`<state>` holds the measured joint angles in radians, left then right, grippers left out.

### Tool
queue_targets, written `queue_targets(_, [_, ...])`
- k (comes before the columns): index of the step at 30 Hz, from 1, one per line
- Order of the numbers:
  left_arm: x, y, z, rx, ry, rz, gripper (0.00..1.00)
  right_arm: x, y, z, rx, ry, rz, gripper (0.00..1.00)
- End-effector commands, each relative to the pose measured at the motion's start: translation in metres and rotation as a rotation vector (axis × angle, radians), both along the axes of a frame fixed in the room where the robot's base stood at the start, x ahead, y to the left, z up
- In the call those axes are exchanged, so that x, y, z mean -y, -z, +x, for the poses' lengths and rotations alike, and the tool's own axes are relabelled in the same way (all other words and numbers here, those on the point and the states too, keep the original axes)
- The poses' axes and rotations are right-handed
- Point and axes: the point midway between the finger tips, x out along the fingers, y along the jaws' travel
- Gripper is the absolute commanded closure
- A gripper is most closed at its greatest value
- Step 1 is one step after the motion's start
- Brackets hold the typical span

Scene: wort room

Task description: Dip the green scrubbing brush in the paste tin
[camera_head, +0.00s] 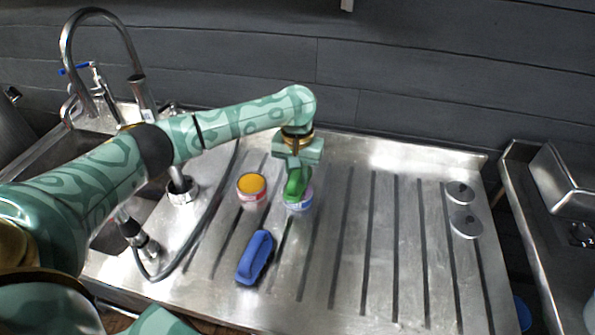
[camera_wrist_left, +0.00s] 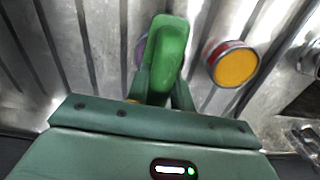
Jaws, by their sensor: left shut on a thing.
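My left gripper (camera_head: 296,168) points down and is shut on the green scrubbing brush (camera_head: 296,186). The brush also shows in the left wrist view (camera_wrist_left: 168,52), between the fingers (camera_wrist_left: 163,92). In the head view the brush is over a purple-blue tin (camera_head: 301,204) and hides most of its top; I cannot tell whether they touch. Only a purple sliver (camera_wrist_left: 140,54) of that tin shows in the wrist view. A second tin (camera_head: 251,199) with a reddish label and open yellow-orange paste stands just left of it; its paste also shows in the wrist view (camera_wrist_left: 236,68). My right gripper is out of view.
A blue brush (camera_head: 250,262) lies on the grooved steel drainboard (camera_head: 337,260) in front of the tins. Two round metal lids (camera_head: 460,193) lie at the right. A sink with taps and a dark hose (camera_head: 207,206) is at the left. The drainboard's middle right is clear.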

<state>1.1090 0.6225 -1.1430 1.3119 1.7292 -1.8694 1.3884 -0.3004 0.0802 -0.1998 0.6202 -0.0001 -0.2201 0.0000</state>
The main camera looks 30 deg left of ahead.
Motion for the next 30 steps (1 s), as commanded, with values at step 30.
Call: queue_targets(30, [0.0002,0.0022,-0.0013,-0.004,0.001,0.001,0.95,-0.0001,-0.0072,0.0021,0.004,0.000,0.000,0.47])
